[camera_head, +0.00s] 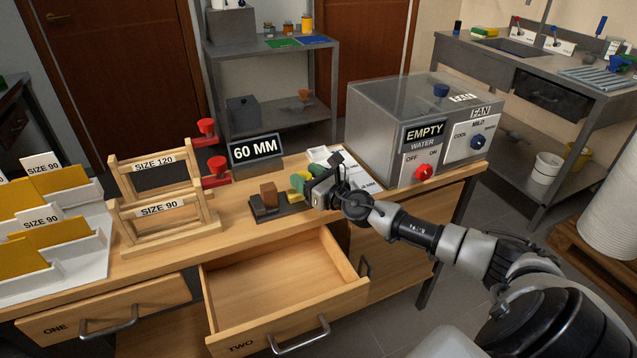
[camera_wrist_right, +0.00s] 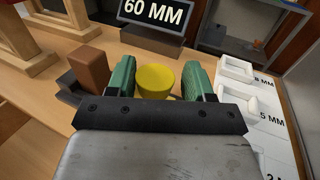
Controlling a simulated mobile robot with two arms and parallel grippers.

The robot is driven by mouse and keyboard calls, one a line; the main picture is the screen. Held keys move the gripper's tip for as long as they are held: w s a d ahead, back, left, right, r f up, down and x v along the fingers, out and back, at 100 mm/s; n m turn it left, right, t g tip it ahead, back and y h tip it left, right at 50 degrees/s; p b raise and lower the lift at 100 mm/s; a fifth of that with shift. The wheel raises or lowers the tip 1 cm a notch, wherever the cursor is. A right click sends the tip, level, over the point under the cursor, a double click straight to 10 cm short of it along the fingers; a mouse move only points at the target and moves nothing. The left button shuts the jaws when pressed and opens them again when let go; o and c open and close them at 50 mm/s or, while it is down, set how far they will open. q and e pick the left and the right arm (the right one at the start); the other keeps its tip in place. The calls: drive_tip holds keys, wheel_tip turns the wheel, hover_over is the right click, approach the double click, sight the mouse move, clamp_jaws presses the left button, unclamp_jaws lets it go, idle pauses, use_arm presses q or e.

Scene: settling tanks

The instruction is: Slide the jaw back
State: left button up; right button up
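A small dark fixture (camera_head: 265,212) stands on the wooden bench with a brown block (camera_head: 268,194) on it; the block also shows at left in the right wrist view (camera_wrist_right: 91,68). A yellow cylinder (camera_wrist_right: 155,80) stands beside the block. My right gripper (camera_head: 303,182) has green fingers, one on each side of the yellow cylinder in the right wrist view. The left finger is close against it and a small gap shows at the right finger, so the gripper looks open around it. The cylinder's lower part is hidden. My left gripper is not in view.
A "60 MM" sign (camera_head: 255,151) stands behind the fixture. Wooden racks (camera_head: 165,205) stand left, with red-topped pieces near them. A grey box with a fan panel (camera_head: 425,135) stands right. Drawer TWO (camera_head: 285,280) hangs open below. A white marked board (camera_wrist_right: 265,125) lies right of the gripper.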

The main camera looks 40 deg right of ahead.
drive_tip(key=s+d+b, duration=0.1)
drive_tip(key=s+b, duration=0.1)
drive_tip(key=s, duration=0.8)
drive_tip(key=shift+d, duration=0.3)
drive_tip(key=shift+s, duration=0.1)
